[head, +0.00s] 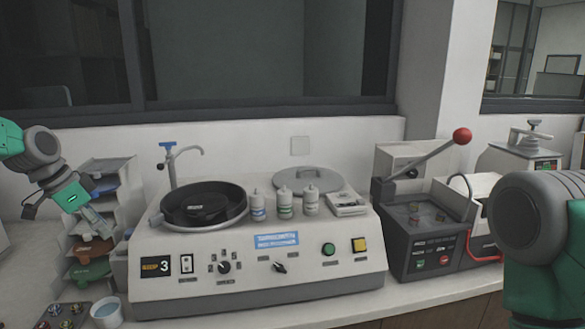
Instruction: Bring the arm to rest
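My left arm comes in from the left edge, and its gripper (100,226) points down and right in front of the tiered shelf. Its fingers look small and overlap the shelf, so I cannot tell whether they are open or shut. I see no object clearly held in it. Only a large grey and green link of my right arm shows at the right edge; its gripper is out of view. The dark press unit (425,235) with a red-ball lever (461,135) stands right of centre.
A polishing machine (330,262) with a round black basin (204,206) fills the middle of the counter. Several white bottles (284,203) and a grey lid (307,180) sit on it. The tiered shelf (108,166), a small white cup (106,312) and small mounted samples (66,311) are at left.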

